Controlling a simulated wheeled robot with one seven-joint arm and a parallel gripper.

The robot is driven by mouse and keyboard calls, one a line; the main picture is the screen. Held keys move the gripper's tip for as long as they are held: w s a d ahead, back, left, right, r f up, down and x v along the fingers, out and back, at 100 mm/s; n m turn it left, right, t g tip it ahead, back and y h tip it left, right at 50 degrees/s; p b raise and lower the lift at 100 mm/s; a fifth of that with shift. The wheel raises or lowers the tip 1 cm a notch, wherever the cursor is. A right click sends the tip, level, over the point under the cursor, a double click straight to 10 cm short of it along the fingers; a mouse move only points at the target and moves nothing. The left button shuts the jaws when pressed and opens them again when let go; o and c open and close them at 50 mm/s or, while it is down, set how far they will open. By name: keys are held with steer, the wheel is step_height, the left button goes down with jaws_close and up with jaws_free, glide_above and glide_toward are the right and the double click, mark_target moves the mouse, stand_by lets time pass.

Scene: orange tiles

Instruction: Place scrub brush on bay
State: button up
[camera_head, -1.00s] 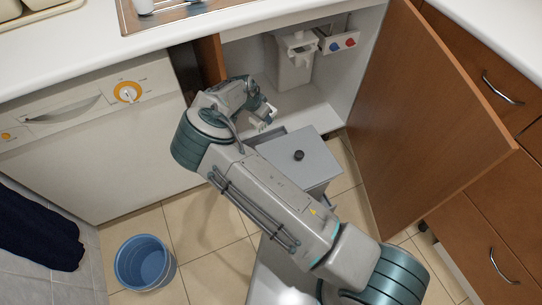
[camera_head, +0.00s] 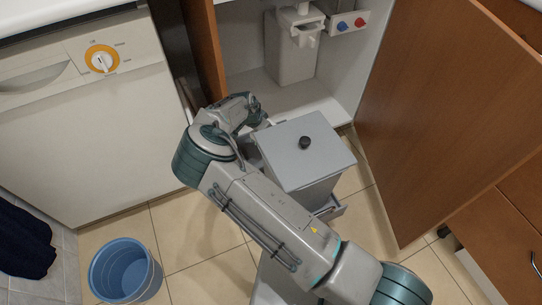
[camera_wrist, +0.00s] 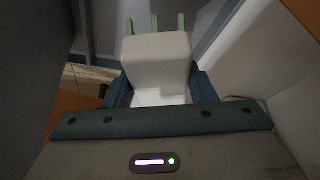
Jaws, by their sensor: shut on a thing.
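My gripper (camera_wrist: 160,92) is shut on a white block-like thing, which I take to be the scrub brush (camera_wrist: 157,55), in the wrist view. Dark blue fingers press its two sides. Pale green strips show beyond its far edge; I cannot tell if they belong to it. In the head view my gripper (camera_head: 260,117) is at the front of the open cabinet under the counter, and the brush is hidden there. The cabinet floor (camera_head: 318,103) is pale and lies just beyond my gripper. I cannot tell which place is the bay.
A grey bin (camera_head: 285,160) with a black lid knob stands right of my gripper. A white container (camera_head: 291,60) stands inside the cabinet. The open wooden door (camera_head: 440,110) bounds the right, the dishwasher (camera_head: 95,135) the left. A blue bucket (camera_head: 125,270) stands on the floor.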

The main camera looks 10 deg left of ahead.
step_height(320, 180, down, 10)
steer(key=b, duration=0.4)
steer(key=shift+f, duration=0.2)
steer(key=shift+r, duration=0.1)
steer(key=o, duration=1)
steer(key=p+v, duration=0.4)
steer(key=v, duration=0.8)
